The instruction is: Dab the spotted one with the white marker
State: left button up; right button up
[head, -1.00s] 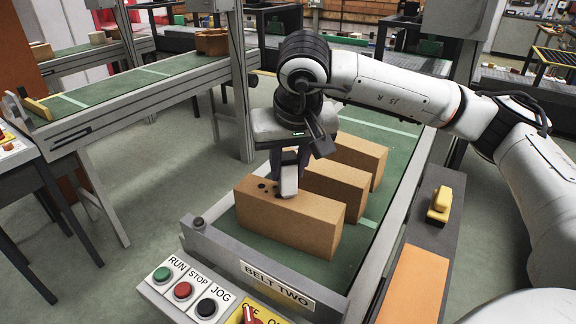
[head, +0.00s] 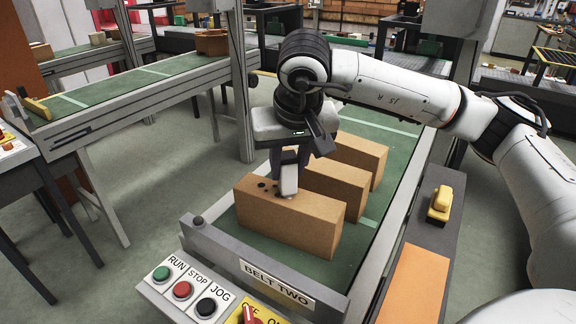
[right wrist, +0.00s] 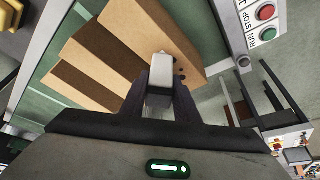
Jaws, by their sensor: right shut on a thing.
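The spotted brick (head: 290,217) is the nearest of three tan bricks on the belt, with dark spots on its top near the left end. My right gripper (head: 287,182) is shut on the white marker (head: 289,181), which points down at the brick's top beside the spots. The marker's lower end appears to touch the brick. In the right wrist view the white marker (right wrist: 159,80) sits between the fingers, over the spotted brick (right wrist: 150,30). My left gripper is not in view.
Two plain bricks, a middle one (head: 334,185) and a far one (head: 362,158), stand close behind on the belt. A control panel with buttons (head: 183,290) is at the belt's near end. A yellow object (head: 440,205) lies on the right ledge.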

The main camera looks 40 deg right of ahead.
jog(key=shift+s+f, duration=0.1)
jog(key=shift+f, duration=0.05)
dwell(0.3)
jog(key=shift+r+p, duration=0.65)
jog(key=shift+r, duration=0.2)
jog(key=shift+r+p, duration=1.65)
jog(key=shift+r, duration=1.15)
jog(key=shift+f, duration=0.1)
